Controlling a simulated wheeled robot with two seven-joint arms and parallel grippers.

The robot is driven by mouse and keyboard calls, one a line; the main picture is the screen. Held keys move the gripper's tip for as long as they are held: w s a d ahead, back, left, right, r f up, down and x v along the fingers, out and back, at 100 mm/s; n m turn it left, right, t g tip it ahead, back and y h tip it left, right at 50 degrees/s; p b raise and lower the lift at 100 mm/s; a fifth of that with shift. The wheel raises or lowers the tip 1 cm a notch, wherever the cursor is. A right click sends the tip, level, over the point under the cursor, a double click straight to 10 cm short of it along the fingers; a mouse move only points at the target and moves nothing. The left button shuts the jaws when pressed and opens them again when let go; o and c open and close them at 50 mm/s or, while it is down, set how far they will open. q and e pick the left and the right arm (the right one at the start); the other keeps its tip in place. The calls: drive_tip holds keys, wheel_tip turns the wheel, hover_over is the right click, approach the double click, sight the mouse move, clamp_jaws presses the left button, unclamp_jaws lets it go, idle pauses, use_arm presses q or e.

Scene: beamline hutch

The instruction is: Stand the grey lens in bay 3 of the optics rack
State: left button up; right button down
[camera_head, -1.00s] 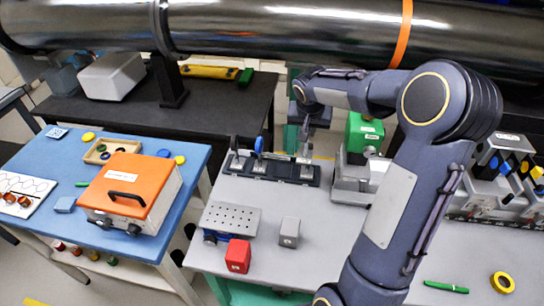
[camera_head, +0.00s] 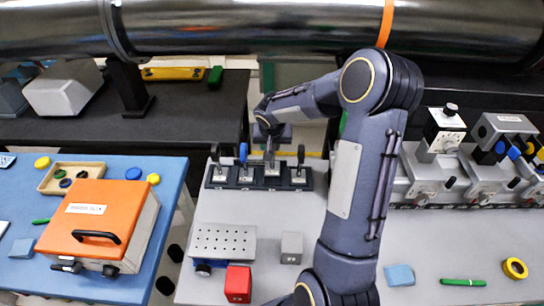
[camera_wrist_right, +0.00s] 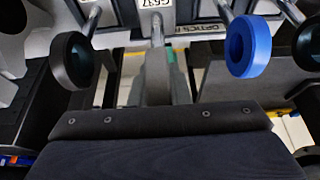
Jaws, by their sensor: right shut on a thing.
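The optics rack (camera_head: 228,180) is a black base with several upright bays, standing at the back left of the grey bench. My right gripper (camera_head: 270,153) reaches down to its third bay from the left. It is shut on a grey piece, apparently the grey lens (camera_wrist_right: 157,78), which is mostly hidden and seen nearly edge-on in the right wrist view. A grey stem under it meets a block with a white label; I cannot tell whether it is fully seated. A blue ring lens (camera_head: 243,152) stands in the neighbouring bay. Black ring lenses (camera_head: 301,154) stand in the outer bays.
A perforated plate (camera_head: 224,242), a red block (camera_head: 238,284) and a grey block (camera_head: 291,247) stand in front of the rack. Grey instruments (camera_head: 440,165) line the right back. A green pen (camera_head: 463,282) and yellow ring (camera_head: 515,268) lie at the right. The large pipe (camera_head: 250,25) crosses overhead.

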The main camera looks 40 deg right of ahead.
wheel_tip(320, 180, down, 4)
drive_tip(key=shift+r+b, duration=0.2)
drive_tip(key=shift+b, duration=0.45)
drive_tip(key=shift+r, duration=0.1)
drive_tip(key=shift+f, duration=0.2)
drive_tip(key=c, duration=1.4)
unclamp_jaws()
drive_tip(key=shift+o, duration=0.2)
drive_tip(key=shift+r, duration=0.15)
